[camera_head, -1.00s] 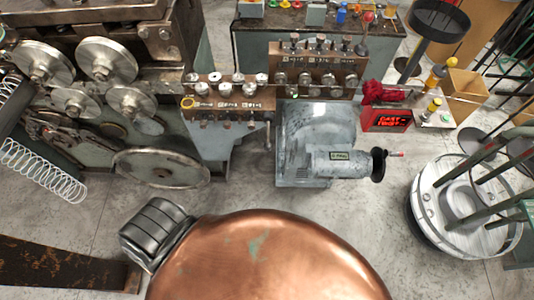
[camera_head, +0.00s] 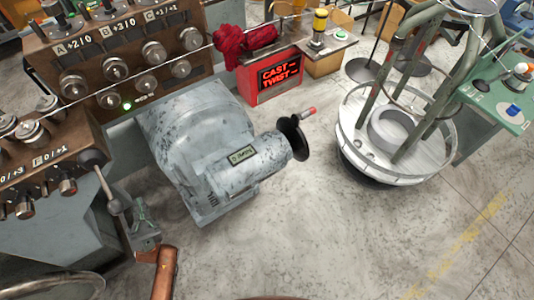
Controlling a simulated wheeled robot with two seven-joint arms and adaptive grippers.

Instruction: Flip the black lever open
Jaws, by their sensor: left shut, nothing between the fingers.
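My left gripper (camera_head: 140,212) is small in view, just right of the rod's lower end. It looks shut and empty, and I cannot tell whether it touches the rod. My copper-coloured arm link comes up below it. My right gripper is out of view.
A grey motor housing (camera_head: 195,130) with a black disc (camera_head: 294,137) stands right of the gripper. Behind are the upper control block (camera_head: 120,60) and a red lit sign (camera_head: 275,77). A round white stand (camera_head: 400,140) is at right. Floor (camera_head: 330,240) is clear in front.

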